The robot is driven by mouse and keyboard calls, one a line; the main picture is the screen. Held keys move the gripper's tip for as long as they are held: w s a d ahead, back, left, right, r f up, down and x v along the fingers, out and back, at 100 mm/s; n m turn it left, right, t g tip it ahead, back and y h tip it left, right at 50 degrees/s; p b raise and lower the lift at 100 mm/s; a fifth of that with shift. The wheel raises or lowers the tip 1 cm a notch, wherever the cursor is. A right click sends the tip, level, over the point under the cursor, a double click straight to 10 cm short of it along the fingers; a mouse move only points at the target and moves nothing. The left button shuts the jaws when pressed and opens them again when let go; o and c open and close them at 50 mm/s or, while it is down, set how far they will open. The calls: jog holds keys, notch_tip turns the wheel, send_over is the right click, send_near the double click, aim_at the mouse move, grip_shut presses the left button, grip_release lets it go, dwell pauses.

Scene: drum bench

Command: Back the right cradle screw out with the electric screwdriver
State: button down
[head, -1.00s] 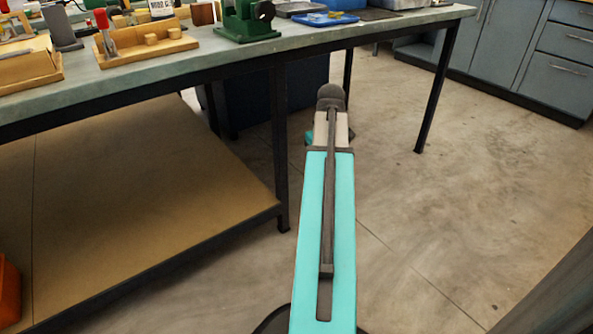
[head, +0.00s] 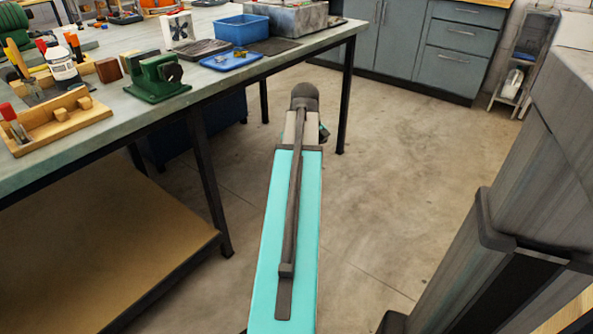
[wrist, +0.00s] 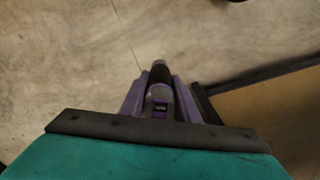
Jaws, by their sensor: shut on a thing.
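In the wrist view, my gripper (wrist: 159,100) has its purple fingers shut on the electric screwdriver (wrist: 159,76), a grey and black body pointing away over bare floor. In the head view my arm reaches forward beside the bench and hides the gripper and the tool. A green metal piece with a dark round part (head: 157,78) stands near the bench's front edge, and another green ribbed thing (head: 13,25) shows at the far left. I cannot make out the right cradle screw in either view.
The bench (head: 110,118) runs along the left. On it are a wooden tray (head: 60,127), a white bottle (head: 63,68), a blue bin (head: 242,30), and a blue tray (head: 231,61). Grey cabinets (head: 455,50) stand behind. The floor between is clear. A grey structure fills the right.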

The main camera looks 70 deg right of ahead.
notch_tip(320, 180, up, 52)
jog(key=p, duration=5.1)
jog(key=shift+s+r, duration=0.15)
jog(key=shift+s, duration=0.25)
jog(key=shift+w, duration=0.15)
